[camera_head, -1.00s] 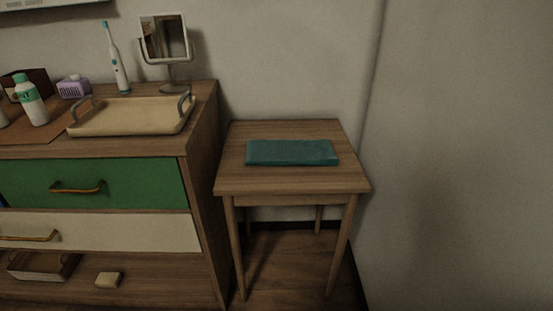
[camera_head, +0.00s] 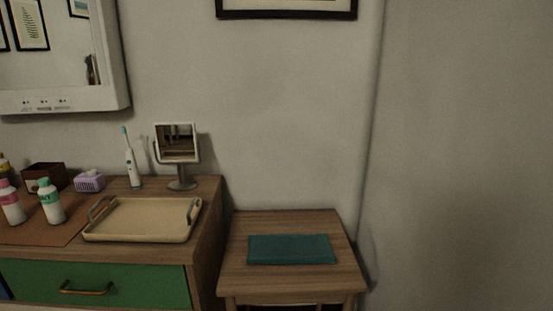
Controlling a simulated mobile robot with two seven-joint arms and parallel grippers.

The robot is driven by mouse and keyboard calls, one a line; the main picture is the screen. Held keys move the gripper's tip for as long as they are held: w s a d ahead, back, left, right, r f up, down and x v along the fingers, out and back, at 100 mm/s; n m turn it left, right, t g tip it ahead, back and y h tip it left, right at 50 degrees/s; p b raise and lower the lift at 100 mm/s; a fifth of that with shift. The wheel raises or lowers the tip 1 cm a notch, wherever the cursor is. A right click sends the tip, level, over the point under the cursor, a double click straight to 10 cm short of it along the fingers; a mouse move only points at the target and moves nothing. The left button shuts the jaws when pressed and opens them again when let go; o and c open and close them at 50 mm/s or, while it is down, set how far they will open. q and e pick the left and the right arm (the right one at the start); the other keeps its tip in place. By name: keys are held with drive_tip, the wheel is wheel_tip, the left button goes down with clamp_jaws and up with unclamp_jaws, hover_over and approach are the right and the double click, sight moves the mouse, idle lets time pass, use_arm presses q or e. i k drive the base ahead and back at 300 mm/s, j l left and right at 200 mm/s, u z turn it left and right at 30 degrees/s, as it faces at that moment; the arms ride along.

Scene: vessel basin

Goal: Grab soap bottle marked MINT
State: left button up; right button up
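A white bottle with a green cap and green label (camera_head: 51,203) stands upright on a brown mat at the left of the dresser top. Its label is too small to read clearly now, though green lettering shows. A similar white bottle with a pink cap and pink label (camera_head: 11,204) stands just left of it. Neither of my grippers shows in the head view.
A cream tray with grey handles (camera_head: 140,236) lies right of the bottles. Behind are a brown box (camera_head: 45,177), a purple tissue box (camera_head: 89,181), a toothbrush (camera_head: 132,165) and a small mirror (camera_head: 177,145). A side table (camera_head: 290,283) holds a teal folded cloth (camera_head: 291,249).

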sight(47, 194)
drive_tip(key=u, duration=1.45)
